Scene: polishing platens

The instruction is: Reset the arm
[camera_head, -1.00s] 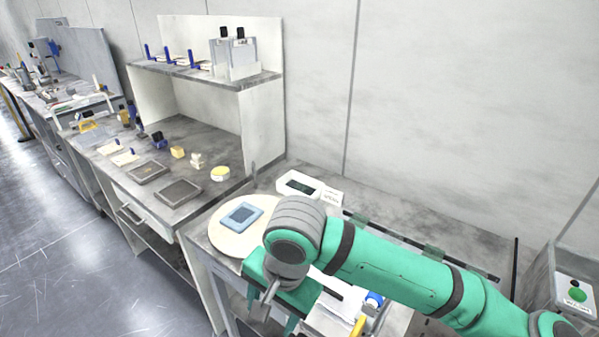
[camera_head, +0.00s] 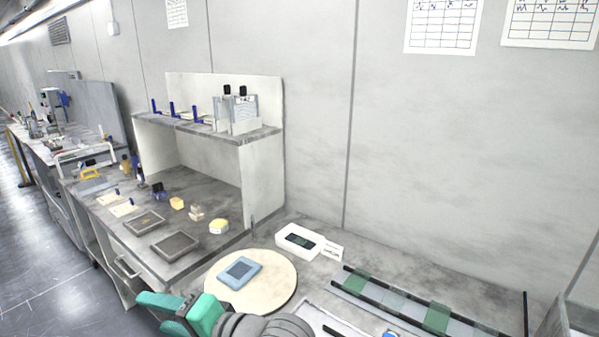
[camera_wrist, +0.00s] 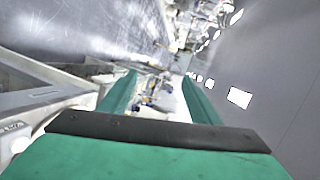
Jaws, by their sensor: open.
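My gripper (camera_wrist: 157,90) shows in the wrist view as two green fingers spread apart, with nothing between them. In the head view, part of my green gripper and grey wrist show at the bottom edge, in front of a round cream platen (camera_head: 283,285). A blue-grey square piece (camera_head: 240,272) lies on that platen, apart from my gripper. Most of my arm is out of the head view.
A white device with a dark display (camera_head: 299,241) stands behind the platen. Green-banded rails (camera_head: 436,318) run to the right. A bench with dark trays (camera_head: 174,246), small blocks and a shelf (camera_head: 210,128) stands to the left. Floor is clear at far left.

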